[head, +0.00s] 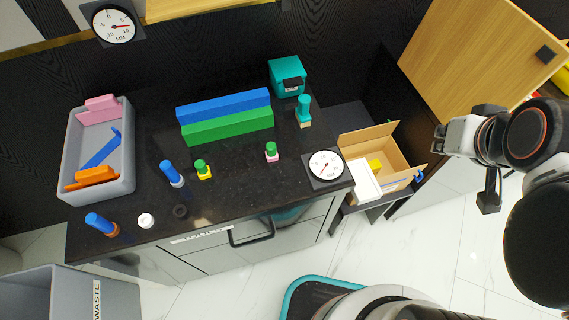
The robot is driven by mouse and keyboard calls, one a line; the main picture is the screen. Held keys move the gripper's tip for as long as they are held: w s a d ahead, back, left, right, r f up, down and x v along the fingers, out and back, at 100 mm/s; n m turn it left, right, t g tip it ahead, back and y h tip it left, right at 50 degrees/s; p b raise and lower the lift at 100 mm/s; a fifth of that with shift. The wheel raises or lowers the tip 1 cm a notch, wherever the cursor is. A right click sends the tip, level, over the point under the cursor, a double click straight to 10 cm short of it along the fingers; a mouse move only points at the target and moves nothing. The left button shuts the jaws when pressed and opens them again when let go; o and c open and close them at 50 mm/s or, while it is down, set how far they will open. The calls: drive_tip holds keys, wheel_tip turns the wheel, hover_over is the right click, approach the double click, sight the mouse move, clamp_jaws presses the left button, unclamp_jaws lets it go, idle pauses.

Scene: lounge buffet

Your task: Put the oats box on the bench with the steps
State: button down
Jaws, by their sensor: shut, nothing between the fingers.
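No box that I can read as the oats box shows in the head view. The dark bench (235,215) carries a stepped block with a blue upper step (225,106) and a green lower step (228,126). An open cardboard carton (398,150) stands low, right of the bench, with a white item (364,180) and a yellow item (375,166) at it; I cannot tell what they are. My gripper (488,203) is at the right, shut and empty, apart from the carton and the bench.
A grey tray (130,170) with pink, blue and orange pieces fills the bench's left end. A teal box (287,78), a dial gauge (326,167) and several small coloured pieces stand on the bench. A wooden door (470,50) is open behind the carton. A grey waste bin (70,295) stands front left.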

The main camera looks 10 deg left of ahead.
idle(0.9)
drive_tip(key=c, duration=0.8)
unclamp_jaws()
drive_tip(key=shift+o, duration=0.8)
drive_tip(key=shift+w, duration=0.2)
drive_tip(key=n+g, duration=0.5)
drive_tip(key=g, duration=0.1)
hover_over(374, 165)
wheel_tip(374, 165, down, 25)
wheel_tip(374, 165, down, 23)
drive_tip(key=shift+n+g+b, duration=0.6)
drive_tip(key=shift+n+b, duration=0.4)
drive_tip(key=shift+b, duration=0.25)
drive_tip(key=shift+f+b, duration=1.35)
drive_tip(key=shift+f, duration=1.15)
